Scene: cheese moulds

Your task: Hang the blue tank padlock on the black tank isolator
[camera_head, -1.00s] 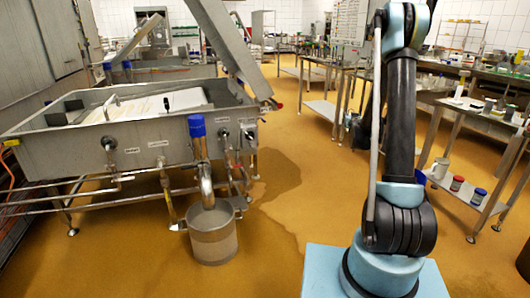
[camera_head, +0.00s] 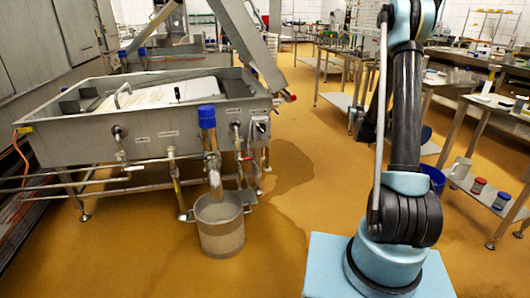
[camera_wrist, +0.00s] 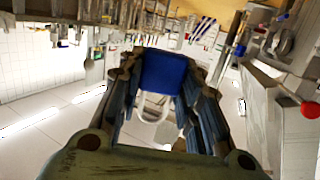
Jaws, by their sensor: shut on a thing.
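The blue padlock (camera_wrist: 163,72) is held between the fingers of my gripper (camera_wrist: 165,85) in the wrist view. Its pale shackle (camera_wrist: 145,110) shows below the blue body in that picture. The gripper is shut on it. In the head view my gripper and the padlock are not visible; only my arm shows. The black isolator (camera_head: 261,127) sits on the right end of the steel tank's front (camera_head: 95,145), on a small grey plate. The gripper is well away from it, as far as I can tell.
A steel bucket (camera_head: 220,236) stands on the floor under the blue-topped valve (camera_head: 207,117). Pipes and valves line the tank's front. Shelved tables (camera_head: 480,150) with jars stand right. Open floor lies between.

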